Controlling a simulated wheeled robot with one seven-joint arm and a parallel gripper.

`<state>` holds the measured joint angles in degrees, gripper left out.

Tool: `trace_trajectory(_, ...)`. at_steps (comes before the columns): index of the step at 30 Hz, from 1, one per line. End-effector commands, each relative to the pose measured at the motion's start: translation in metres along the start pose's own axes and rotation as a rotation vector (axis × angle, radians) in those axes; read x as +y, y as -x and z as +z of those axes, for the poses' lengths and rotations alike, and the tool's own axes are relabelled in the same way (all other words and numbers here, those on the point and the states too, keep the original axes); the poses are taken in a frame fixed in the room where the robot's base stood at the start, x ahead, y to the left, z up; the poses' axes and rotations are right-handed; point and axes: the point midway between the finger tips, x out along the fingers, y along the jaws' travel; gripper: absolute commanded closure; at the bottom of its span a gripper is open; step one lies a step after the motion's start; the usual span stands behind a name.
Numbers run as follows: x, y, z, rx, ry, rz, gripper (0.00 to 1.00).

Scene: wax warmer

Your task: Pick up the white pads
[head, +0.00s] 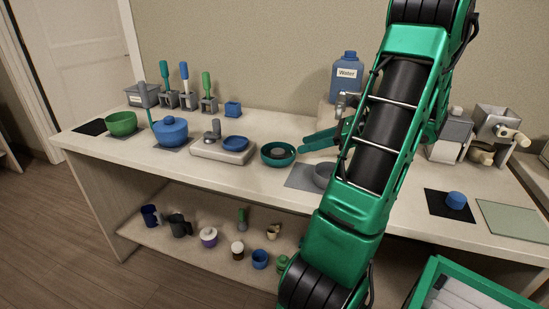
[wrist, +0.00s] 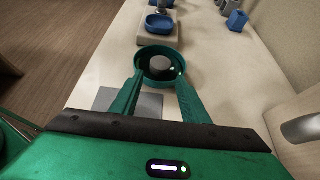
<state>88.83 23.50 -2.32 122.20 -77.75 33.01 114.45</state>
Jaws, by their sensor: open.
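A small green bowl (head: 278,160) stands on the counter with a pale grey-white round thing (head: 278,153) inside it. In the wrist view the bowl (wrist: 143,76) lies at my fingertips, and the round pale thing (wrist: 160,64) shows at its middle. I cannot tell for sure whether this is the white pads. My gripper (head: 302,143) is open, its two green fingers pointing left at the bowl.
A scale-like base (head: 222,153) with a blue dish (head: 236,143) stands left of the bowl. A grey mat (head: 302,177) with a grey dish (head: 323,176) lies right of it. A blue water jug (head: 346,78) stands behind. A blue pot (head: 170,132) is farther left.

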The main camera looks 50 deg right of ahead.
Motion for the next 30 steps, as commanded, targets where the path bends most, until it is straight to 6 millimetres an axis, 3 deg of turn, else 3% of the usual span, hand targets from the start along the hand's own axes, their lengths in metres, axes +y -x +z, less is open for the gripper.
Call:
trace_trajectory(6, 0.001, -0.033, 0.001, 0.000, 0.001, 0.003, 0.59)
trace_trajectory(14, 0.001, -0.051, 0.001, 0.001, 0.002, 0.002, 0.59)
trace_trajectory(22, -0.001, -0.087, 0.003, 0.001, 0.002, 0.003, 0.59)
trace_trajectory(30, -0.001, -0.099, 0.003, 0.003, 0.003, 0.000, 0.59)
